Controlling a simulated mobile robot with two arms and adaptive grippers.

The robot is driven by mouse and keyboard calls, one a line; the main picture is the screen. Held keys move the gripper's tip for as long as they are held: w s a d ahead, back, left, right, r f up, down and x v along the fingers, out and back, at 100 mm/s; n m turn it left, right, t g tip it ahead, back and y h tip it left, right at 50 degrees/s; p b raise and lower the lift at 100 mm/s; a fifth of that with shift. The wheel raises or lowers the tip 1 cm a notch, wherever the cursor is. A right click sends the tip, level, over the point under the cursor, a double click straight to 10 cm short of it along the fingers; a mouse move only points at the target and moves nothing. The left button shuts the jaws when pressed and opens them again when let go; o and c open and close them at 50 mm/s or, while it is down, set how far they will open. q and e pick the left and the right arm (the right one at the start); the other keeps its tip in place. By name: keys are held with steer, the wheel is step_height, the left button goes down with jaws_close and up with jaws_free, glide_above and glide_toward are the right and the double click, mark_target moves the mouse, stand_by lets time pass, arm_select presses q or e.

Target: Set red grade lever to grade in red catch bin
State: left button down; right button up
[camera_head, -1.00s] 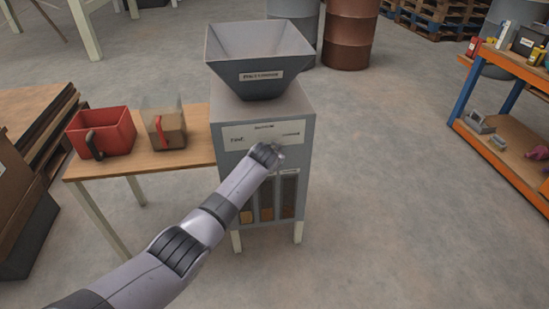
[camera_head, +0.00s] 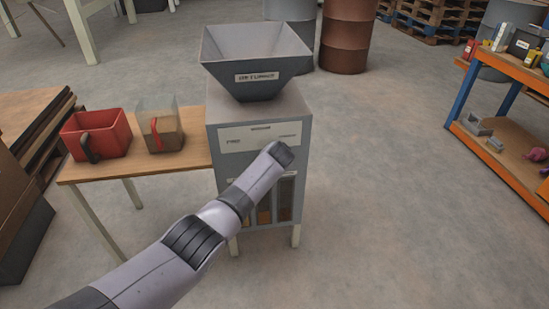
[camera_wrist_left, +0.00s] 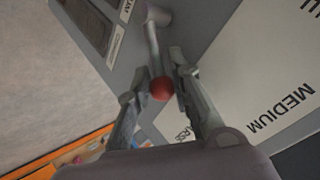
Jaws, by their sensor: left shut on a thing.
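The red ball knob of the grade lever (camera_wrist_left: 162,88) is between the fingers of my left gripper (camera_wrist_left: 160,82) in the left wrist view. The gripper is shut on it. The lever's grey rod runs up to a round pivot on the grey panel. In the head view my left wrist hides the lever and fingers in front of the grey sack filler (camera_head: 262,112). A red bin with a dark handle (camera_head: 108,139) stands on the side table. Beside it is a see-through bin with a red handle (camera_head: 170,138) and tan contents. My right gripper is not in view.
The panel's white label plate (camera_wrist_left: 262,90) reads MEDIUM, with a partly hidden word ending in ARSE. A hopper (camera_head: 256,65) tops the machine. The wooden side table (camera_head: 190,158) adjoins its left. An orange shelf (camera_head: 500,150) stands right, with clear floor between.

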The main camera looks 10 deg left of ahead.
arm_select(q)
steer(key=c, duration=1.8)
jaws_free()
steer(key=shift+d+f, duration=0.1)
steer(key=shift+d, duration=0.1)
steer(key=shift+c, duration=0.2)
steer(key=shift+o, duration=0.3)
steer(key=v, duration=1.2)
